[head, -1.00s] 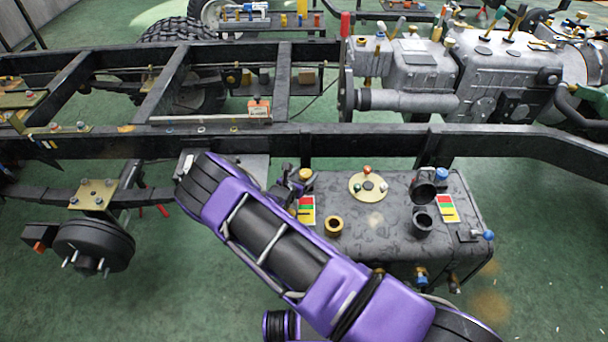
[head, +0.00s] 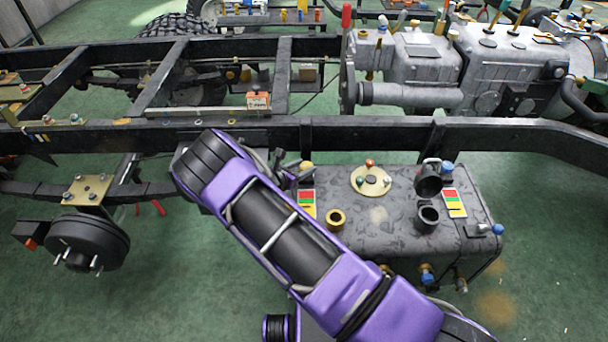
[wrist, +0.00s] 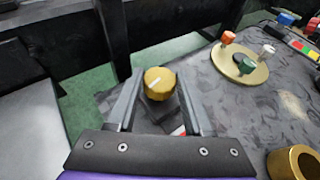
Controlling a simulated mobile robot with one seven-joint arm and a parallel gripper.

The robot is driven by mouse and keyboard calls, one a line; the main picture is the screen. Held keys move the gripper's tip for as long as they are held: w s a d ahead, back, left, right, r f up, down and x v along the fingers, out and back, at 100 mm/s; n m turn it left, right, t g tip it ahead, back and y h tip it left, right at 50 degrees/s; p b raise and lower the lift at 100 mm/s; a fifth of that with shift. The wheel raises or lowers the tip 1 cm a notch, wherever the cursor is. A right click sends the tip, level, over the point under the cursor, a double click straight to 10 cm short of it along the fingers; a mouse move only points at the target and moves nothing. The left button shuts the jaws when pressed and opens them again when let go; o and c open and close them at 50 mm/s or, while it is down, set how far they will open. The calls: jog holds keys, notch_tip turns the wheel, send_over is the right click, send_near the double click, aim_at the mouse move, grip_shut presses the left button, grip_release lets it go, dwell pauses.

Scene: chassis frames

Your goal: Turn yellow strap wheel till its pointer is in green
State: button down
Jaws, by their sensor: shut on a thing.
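The yellow strap wheel (wrist: 160,83) stands on the dark tank (head: 385,215) and shows a white pointer line on its top. My gripper (wrist: 158,92) has a finger on each side of it and is shut on it. In the head view only a bit of the yellow wheel (head: 306,166) shows past my gripper (head: 291,172). A card with coloured bands (head: 308,203) is beside the wheel, partly covered by my arm. In the wrist view the card is mostly hidden, so I cannot tell which band the pointer is in.
A brass disc with small coloured knobs (head: 371,180), a brass ring (head: 335,219) and black pipe necks (head: 428,214) stand on the tank. A second coloured card (head: 454,203) is at its right. The black frame rail (head: 330,135) runs close behind.

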jog(key=m+g+h+b, duration=0.1)
jog(key=m+h+b, duration=0.1)
jog(key=shift+w+a+f+g+b, duration=0.15)
jog(key=shift+f+g+b, duration=0.1)
jog(key=shift+g+b, duration=0.15)
jog(key=shift+r+m+g+h+b, duration=0.25)
jog(key=shift+m+g+h, duration=0.45)
jog(key=shift+m+g, duration=0.4)
jog(key=shift+c, duration=1.5)
grip_release()
jog(key=shift+a, duration=0.1)
jog(key=v, duration=1.7)
jog(key=shift+a+f+p, duration=0.1)
jog(key=shift+a+p, duration=0.15)
jog(key=shift+p, duration=0.15)
